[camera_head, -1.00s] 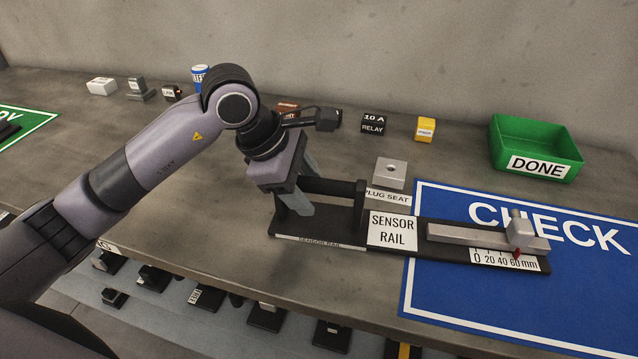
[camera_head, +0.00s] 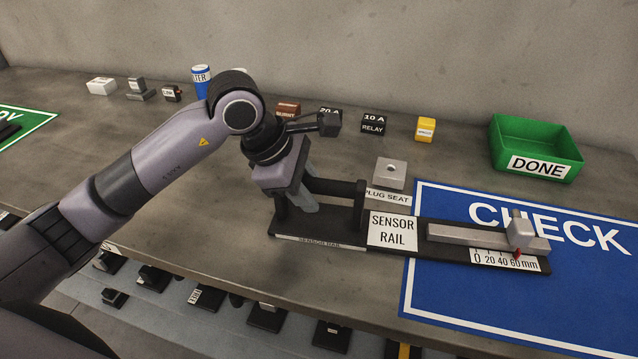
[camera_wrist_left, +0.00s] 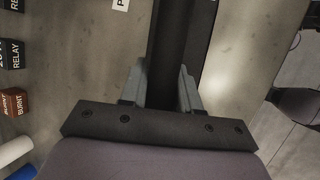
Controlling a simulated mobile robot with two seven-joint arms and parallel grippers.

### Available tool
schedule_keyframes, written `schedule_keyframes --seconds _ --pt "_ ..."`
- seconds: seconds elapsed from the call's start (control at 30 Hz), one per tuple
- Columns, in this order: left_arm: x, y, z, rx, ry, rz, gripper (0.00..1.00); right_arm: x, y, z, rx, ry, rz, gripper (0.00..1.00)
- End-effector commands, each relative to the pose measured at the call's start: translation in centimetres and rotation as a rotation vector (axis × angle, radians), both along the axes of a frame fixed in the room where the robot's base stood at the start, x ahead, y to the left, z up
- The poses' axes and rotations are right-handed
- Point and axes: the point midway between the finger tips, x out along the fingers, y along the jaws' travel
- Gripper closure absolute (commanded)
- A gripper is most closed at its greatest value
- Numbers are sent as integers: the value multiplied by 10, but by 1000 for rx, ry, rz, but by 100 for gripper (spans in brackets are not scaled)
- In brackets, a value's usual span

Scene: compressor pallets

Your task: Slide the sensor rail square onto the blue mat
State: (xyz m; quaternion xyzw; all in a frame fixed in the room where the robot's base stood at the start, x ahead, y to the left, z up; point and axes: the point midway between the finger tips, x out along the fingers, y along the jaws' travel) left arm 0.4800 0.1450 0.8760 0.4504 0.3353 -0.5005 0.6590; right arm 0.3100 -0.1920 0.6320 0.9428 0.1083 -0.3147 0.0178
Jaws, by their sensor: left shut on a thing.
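The sensor rail (camera_head: 392,231) is a long black base with a white label, a grey slide bar and a scale. Its right part lies over the blue CHECK mat (camera_head: 590,290), and its left part lies on the bare table. It sits slightly turned against the mat's edges. My left gripper (camera_head: 305,203) is shut on the black handle bar at the rail's left end. In the left wrist view the fingers (camera_wrist_left: 162,90) stand on both sides of the dark bar. My right gripper is not in view.
A grey plug seat (camera_head: 390,173) stands just behind the rail. A green DONE bin (camera_head: 535,148), a yellow block (camera_head: 425,129) and a 10 A relay (camera_head: 374,125) stand farther back. The table's front edge runs close before the rail. Several parts lie below it.

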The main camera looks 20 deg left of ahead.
Motion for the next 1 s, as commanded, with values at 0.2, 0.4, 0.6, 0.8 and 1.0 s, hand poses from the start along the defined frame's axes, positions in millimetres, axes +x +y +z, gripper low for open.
schedule_keyframes --seconds 0.2,0.4,0.6,0.8,1.0 --pt "0 0 1 -1 -1 0 100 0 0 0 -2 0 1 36" --pt "1 -11 1 -2 -2 -3 100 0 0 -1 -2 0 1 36" --pt "1 -32 1 -2 -2 -3 100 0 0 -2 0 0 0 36" --pt "2 -52 0 -2 -2 -3 100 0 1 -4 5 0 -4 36" --pt "2 -73 0 -3 -1 -4 100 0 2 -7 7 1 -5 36"
